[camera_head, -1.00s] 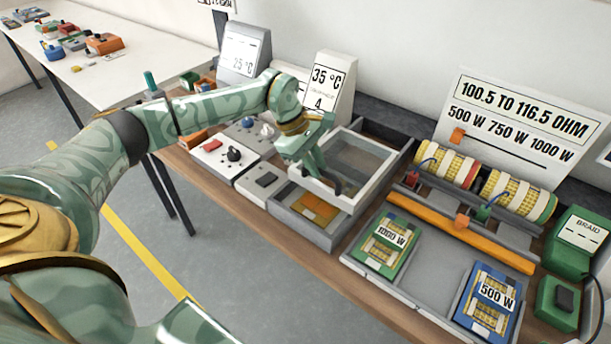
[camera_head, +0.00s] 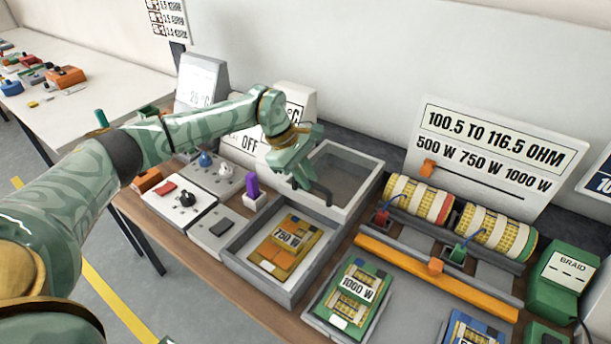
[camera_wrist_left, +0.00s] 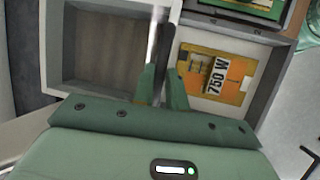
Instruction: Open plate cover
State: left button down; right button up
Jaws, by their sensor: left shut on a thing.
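The plate cover (camera_head: 372,188) is a pale grey frame with a dark window, at the back of a grey tray box (camera_head: 236,262). It stands open, swung back from the box's front part. My left gripper (camera_head: 308,186) is at the cover's front left edge, shut on its dark handle (camera_head: 322,196). In the left wrist view the fingers (camera_wrist_left: 163,88) close around the dark handle, with the cover (camera_wrist_left: 55,45) to the left. An orange 750 W plate (camera_head: 286,243) lies uncovered in the box and also shows in the left wrist view (camera_wrist_left: 225,72). My right gripper is not visible.
Left of the box stand a grey switch panel (camera_head: 180,207) and a purple-topped piece (camera_head: 252,188). Right are a green 1000 W plate (camera_head: 350,297), an orange bar (camera_head: 430,275) and wound yellow cylinders (camera_head: 420,199). A sign board (camera_head: 495,150) stands behind.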

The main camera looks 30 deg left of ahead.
pick_arm(q)
jog(key=c, duration=1.4)
grip_release()
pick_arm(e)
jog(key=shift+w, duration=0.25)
